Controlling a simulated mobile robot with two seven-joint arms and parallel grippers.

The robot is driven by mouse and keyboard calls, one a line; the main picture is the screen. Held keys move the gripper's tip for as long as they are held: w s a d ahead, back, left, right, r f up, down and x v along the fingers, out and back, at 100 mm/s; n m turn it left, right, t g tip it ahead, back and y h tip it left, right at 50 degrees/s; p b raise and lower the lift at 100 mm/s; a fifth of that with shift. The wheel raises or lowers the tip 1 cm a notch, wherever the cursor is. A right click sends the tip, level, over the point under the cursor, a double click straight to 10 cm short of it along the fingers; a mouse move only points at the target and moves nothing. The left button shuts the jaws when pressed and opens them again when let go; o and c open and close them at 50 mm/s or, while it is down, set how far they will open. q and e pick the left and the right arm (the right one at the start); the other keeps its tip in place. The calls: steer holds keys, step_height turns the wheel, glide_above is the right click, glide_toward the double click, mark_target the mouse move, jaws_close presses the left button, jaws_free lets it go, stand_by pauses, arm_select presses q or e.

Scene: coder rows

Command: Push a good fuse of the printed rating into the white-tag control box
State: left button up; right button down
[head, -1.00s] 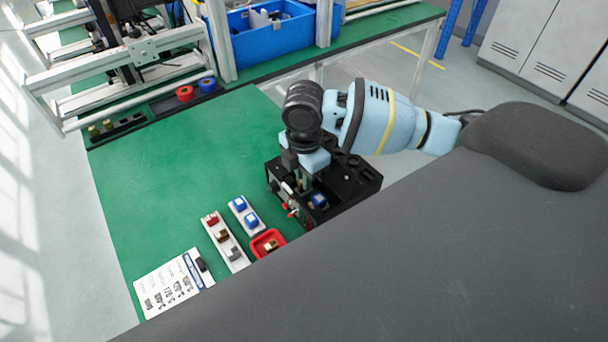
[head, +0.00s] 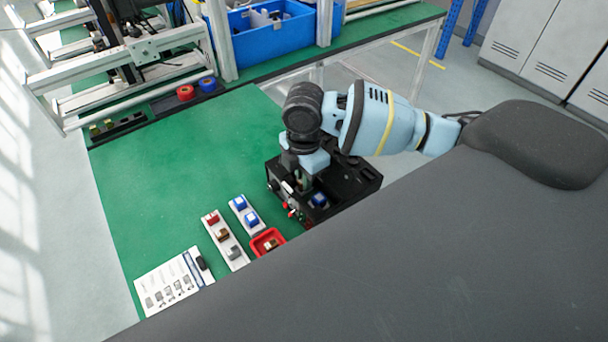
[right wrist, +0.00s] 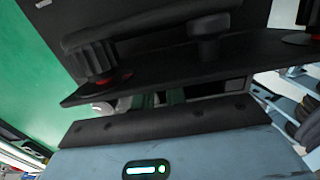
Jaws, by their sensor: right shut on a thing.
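The black control box (head: 357,184) stands at the right edge of the green bench, with a white patch on its near-left side that I cannot read. My right gripper (head: 305,180) points down into the left part of this box and is shut on a small piece, mostly hidden by the fingers. Its rating and condition cannot be made out. A blue part (head: 320,200) sits in the box beside the gripper. A white strip holds red, brown and grey fuses (head: 222,235); a shorter one holds two blue fuses (head: 251,219). The dark box body (right wrist: 190,60) fills much of the right wrist view.
A red tray (head: 256,247) with a small piece in it lies left of the box. A printed sheet (head: 165,287) with a dark marker-like object lies at the front left. Red and blue rolls (head: 186,92) stand at the back. The middle bench is clear.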

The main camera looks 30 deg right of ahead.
steer(key=shift+f, duration=0.1)
steer(key=c, duration=1.3)
jaws_free()
steer(key=shift+c, duration=0.2)
steer(key=shift+r, duration=0.4)
step_height(320, 180, up, 7)
